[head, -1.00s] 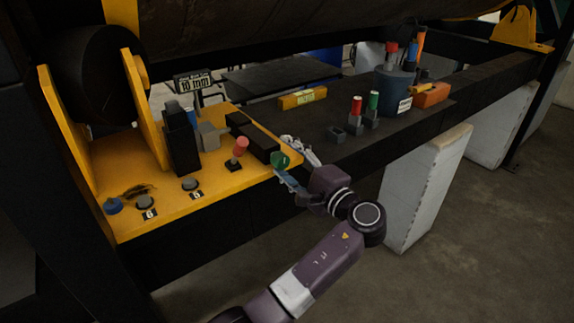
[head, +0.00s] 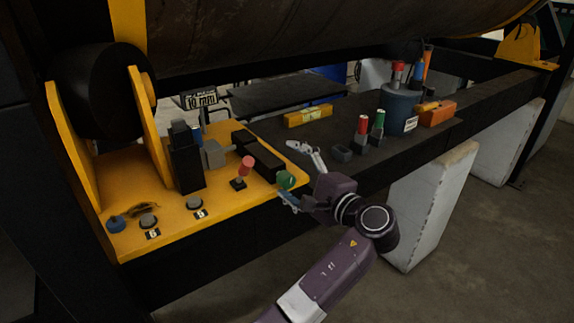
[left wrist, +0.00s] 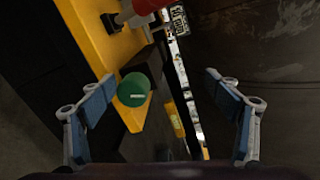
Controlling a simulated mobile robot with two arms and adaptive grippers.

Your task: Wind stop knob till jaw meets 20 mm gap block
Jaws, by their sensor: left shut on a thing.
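A round green knob (head: 286,180) sits at the right end of a black slide (head: 258,155) on the yellow plate (head: 170,225). It also shows in the left wrist view (left wrist: 134,89). My left gripper (head: 296,172) is at the knob, its fingers spread wide on either side. In the left wrist view, gaps show between the knob and both fingers, with the knob nearer the left finger. A grey block-like part (head: 214,154) stands at the slide's left end; I cannot tell whether it is the jaw or the gap block. My right gripper is out of view.
A red-topped lever (head: 246,166) stands close left of the knob. A small sign (head: 201,101) with a mm figure stands behind. Push buttons (head: 149,221) are at front left. On the dark beam are a yellow level (head: 308,115), a tool cup (head: 399,108) and an orange box (head: 437,114).

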